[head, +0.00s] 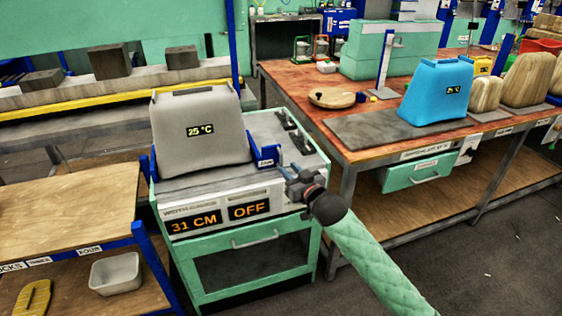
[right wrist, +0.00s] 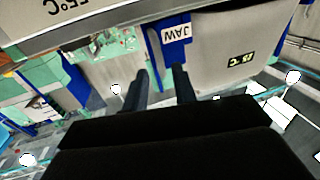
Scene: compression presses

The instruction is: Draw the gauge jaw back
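The gauge jaw (head: 265,156) is a blue bracket at the right side of a grey block (head: 198,130) reading 25 °C on the width gauge (head: 230,195). The gauge displays read 31 CM and OFF. The jaw, with its JAW label, also shows in the right wrist view (right wrist: 153,45). My right gripper (head: 286,173) is just right of and in front of the jaw. In the right wrist view its two dark fingers (right wrist: 160,78) are apart and point toward the blue jaw; whether they touch it I cannot tell. My left gripper is not in view.
A wooden table (head: 375,140) at the right carries a blue block (head: 436,92) and several tan blocks. A wooden shelf unit (head: 65,215) stands at the left, with a grey bin (head: 116,274). Open floor (head: 470,265) lies at the lower right.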

